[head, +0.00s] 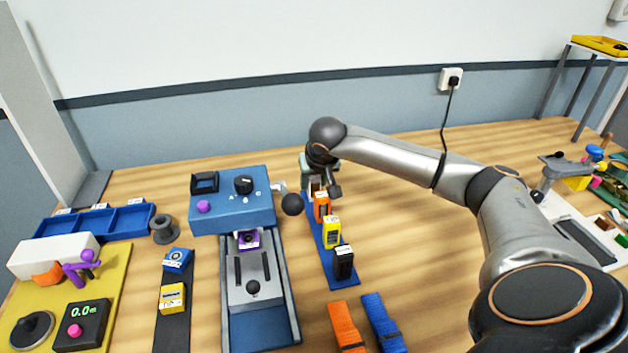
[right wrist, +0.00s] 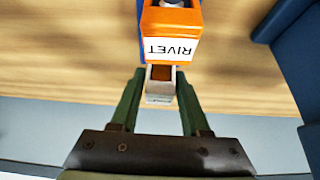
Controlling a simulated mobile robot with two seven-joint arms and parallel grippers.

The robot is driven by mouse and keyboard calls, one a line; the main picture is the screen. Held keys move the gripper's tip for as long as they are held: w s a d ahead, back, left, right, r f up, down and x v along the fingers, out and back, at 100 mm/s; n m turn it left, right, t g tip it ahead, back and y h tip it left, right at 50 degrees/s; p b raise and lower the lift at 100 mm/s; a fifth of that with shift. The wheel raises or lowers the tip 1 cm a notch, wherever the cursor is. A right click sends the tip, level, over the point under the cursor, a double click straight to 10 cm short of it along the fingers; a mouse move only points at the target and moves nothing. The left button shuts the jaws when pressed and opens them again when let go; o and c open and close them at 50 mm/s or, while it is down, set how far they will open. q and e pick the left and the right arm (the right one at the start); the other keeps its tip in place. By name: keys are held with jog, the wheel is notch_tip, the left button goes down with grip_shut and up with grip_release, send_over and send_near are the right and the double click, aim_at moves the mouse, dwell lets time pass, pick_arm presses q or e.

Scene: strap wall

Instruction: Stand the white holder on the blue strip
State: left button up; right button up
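The blue strip (head: 330,260) lies on the wooden table in the middle of the head view. An orange (head: 322,207), a yellow (head: 331,232) and a black holder (head: 344,263) stand on it in a row. My right gripper (head: 317,180) is at the strip's far end. In the right wrist view its green fingers (right wrist: 160,90) are shut on the small white holder (right wrist: 160,98), right beside the orange holder labelled RIVET (right wrist: 172,35). The white holder looks upright; whether its base touches the strip is hidden. My left gripper is not in view.
A blue machine (head: 232,212) stands just left of the strip, with a knobbed arm reaching towards it. An orange strap (head: 345,328) and a blue strap (head: 384,325) lie in front. A dark strip (head: 174,325) with two holders lies further left.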

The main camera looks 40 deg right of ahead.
jog(key=o, duration=0.3)
jog(key=shift+r, duration=0.1)
jog(key=shift+r, duration=0.25)
jog(key=v, duration=1.2)
jog(key=shift+f+p, duration=0.1)
jog(key=shift+p, duration=0.2)
jog(key=shift+d, duration=0.1)
